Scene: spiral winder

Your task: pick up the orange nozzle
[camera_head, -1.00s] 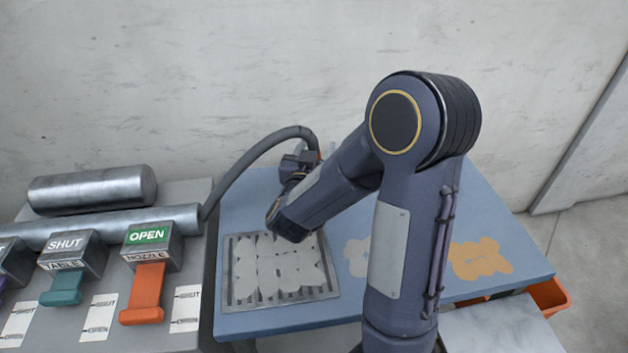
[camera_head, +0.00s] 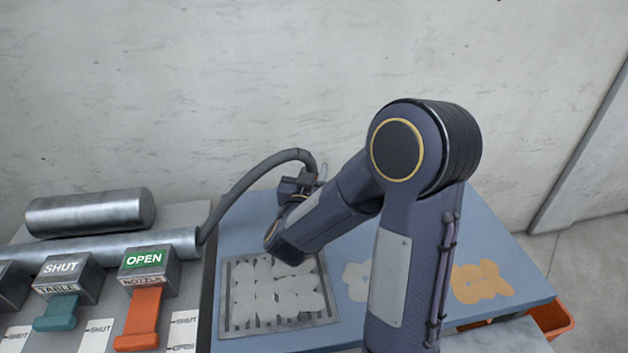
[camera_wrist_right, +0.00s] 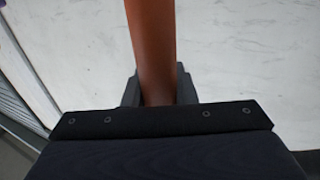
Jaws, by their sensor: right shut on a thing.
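The orange nozzle (camera_wrist_right: 150,50) shows in the right wrist view as an orange-brown shaft running from the top edge down between the jaws. My right gripper (camera_wrist_right: 157,92) is shut on it. In the head view my right gripper (camera_head: 297,187) is at the end of the grey hose (camera_head: 262,172), above the far side of the blue table (camera_head: 455,225). The nozzle itself is mostly hidden there by the gripper and arm. My left gripper is in neither view.
A grey tray (camera_head: 228,328) with whitish blobs lies on the table below my forearm. White and orange patches (camera_head: 482,284) lie to the right. A console at left has an orange lever (camera_head: 138,320) under an OPEN sign (camera_head: 144,259) and a teal lever (camera_head: 56,314).

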